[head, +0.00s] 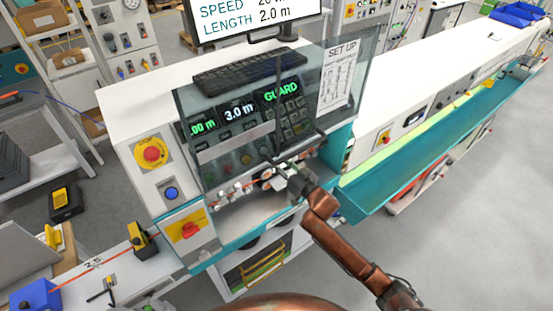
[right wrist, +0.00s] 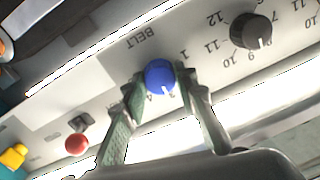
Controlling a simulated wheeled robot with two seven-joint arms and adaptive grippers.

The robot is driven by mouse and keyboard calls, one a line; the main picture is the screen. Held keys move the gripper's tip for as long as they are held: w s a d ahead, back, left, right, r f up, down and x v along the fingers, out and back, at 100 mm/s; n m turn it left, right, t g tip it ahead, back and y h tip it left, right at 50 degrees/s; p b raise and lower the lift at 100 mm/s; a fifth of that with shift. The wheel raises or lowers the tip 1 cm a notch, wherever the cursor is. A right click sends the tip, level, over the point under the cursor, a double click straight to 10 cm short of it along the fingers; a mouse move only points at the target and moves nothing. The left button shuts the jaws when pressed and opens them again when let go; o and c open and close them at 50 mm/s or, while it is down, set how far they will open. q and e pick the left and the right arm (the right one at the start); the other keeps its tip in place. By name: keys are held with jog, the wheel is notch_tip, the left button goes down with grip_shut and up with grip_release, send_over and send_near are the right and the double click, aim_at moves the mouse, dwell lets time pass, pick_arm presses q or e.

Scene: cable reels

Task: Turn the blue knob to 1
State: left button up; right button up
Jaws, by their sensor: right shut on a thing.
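The blue knob (right wrist: 160,76) sits on a pale panel marked BELT in the right wrist view. Its white pointer mark faces downward in the picture, seemingly beside a 3; a 4 is to its lower left and a 1 to its upper right. My right gripper (right wrist: 159,84) is shut on the knob, one finger on each side. In the head view my right gripper (head: 286,174) is at the machine's front panel, where it hides the knob. My left gripper is not in view.
A black knob (right wrist: 251,30) with a numbered scale and a red button (right wrist: 76,144) flank the blue knob. A clear guard (head: 345,80) covers the keypad and displays; one reads GUARD. A teal trough (head: 440,136) runs off to the right.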

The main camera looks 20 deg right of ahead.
jog(key=c, duration=0.4)
jog(key=shift+n, duration=0.4)
jog(key=n+p, duration=0.2)
jog(key=n, duration=1.6)
jog(key=shift+n+h, duration=0.3)
jog(key=shift+h, duration=0.1)
jog(key=shift+s+a, duration=0.1)
jog(key=o, duration=1.2)
jog(key=shift+c, duration=0.2)
